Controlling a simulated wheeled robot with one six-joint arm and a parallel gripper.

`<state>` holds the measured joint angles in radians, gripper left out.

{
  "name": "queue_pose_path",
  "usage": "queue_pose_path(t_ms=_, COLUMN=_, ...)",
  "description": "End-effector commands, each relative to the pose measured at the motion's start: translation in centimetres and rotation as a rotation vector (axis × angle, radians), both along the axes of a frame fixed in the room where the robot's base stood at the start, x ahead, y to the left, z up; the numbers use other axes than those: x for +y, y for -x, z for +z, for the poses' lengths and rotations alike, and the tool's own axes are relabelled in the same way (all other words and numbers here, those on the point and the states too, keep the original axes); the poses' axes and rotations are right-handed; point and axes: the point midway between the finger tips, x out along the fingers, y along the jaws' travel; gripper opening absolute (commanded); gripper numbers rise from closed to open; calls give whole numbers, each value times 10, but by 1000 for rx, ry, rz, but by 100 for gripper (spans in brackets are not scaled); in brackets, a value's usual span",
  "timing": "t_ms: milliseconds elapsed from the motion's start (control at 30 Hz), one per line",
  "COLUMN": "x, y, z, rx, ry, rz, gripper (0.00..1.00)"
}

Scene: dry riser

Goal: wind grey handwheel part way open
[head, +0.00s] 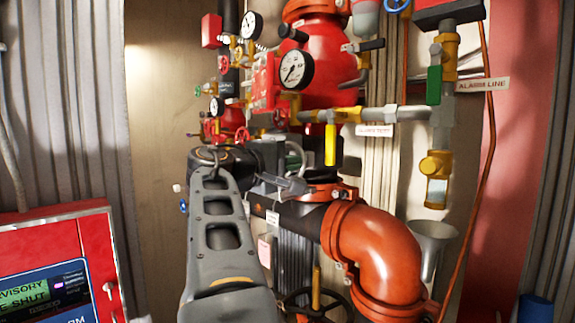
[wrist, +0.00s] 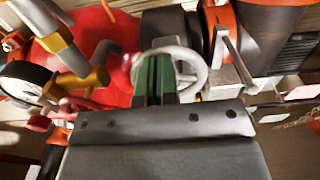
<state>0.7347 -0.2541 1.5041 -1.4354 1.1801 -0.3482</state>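The grey handwheel (wrist: 202,75) is a pale ring with spokes, in the upper middle of the wrist view. In the head view a grey curved rim (head: 301,153), which seems to be the same wheel, shows just beyond my wrist and is mostly hidden. My gripper (wrist: 155,62) has two green-faced fingers close together with only a thin dark line between them. They overlap the wheel's left and middle part, with the rim arching past their tips. I see nothing clearly held between them. Contact with a spoke or the rim cannot be told.
A large orange pipe elbow (head: 375,245) stands right of my gripper. A red valve body with a pressure gauge (head: 293,69) is above it. Yellow-handled valves and pipes (head: 330,143) crowd the upper right. A red panel (head: 95,240) stands at the lower left.

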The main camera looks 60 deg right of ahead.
Motion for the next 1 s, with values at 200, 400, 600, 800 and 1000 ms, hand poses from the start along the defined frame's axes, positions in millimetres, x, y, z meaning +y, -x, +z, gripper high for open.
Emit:
queue_pose_path(t_ms=200, x=-1, y=0, z=14, rx=-1, ry=1, rz=-5, gripper=0)
queue_pose_path(t_ms=400, x=-3, y=-8, z=27, rx=1, ry=2, rz=-1, gripper=0)
queue_pose_path(t_ms=600, x=-8, y=-24, z=35, rx=1, ry=0, rz=2, gripper=0)
queue_pose_path(t_ms=800, x=-13, y=-42, z=35, rx=2, ry=-1, rz=5, gripper=0)
queue_pose_path(t_ms=1000, x=-19, y=-57, z=24, rx=2, ry=-3, rz=4, gripper=0)
